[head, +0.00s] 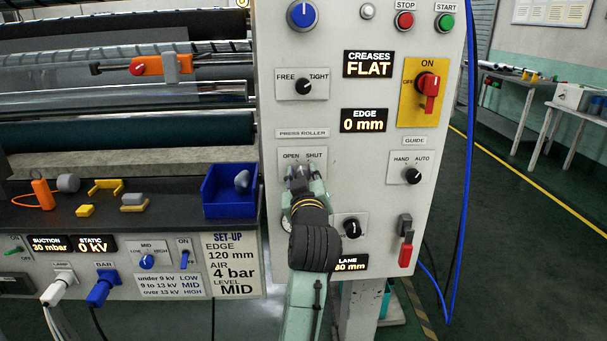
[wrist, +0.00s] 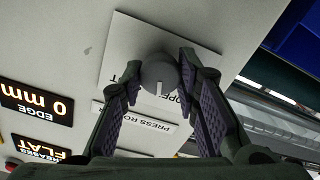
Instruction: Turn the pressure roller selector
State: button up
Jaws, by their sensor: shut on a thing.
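The press roller selector (wrist: 158,75) is a grey round knob with a white line, on a white plate marked OPEN and SHUT (head: 314,158). In the wrist view, which shows the lettering upside down, the line points between the two words. My gripper (wrist: 162,78) is shut on the knob, one dark padded finger on each side. In the head view my gripper (head: 300,174) covers the knob just below the OPEN and SHUT lettering.
Above is the FREE/TIGHT knob (head: 303,87); to the right are the red switch (head: 428,90) and the GUIDE knob (head: 412,175). Another black knob (head: 351,228) sits close beside my arm. A blue bin (head: 231,190) stands on the shelf to the left.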

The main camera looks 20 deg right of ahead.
jog(key=shift+n, duration=1.1)
jog(key=o, duration=1.2)
jog(key=shift+c, duration=0.2)
jog(key=v, duration=0.7)
jog(key=shift+s, duration=0.3)
jog(key=shift+a, duration=0.15)
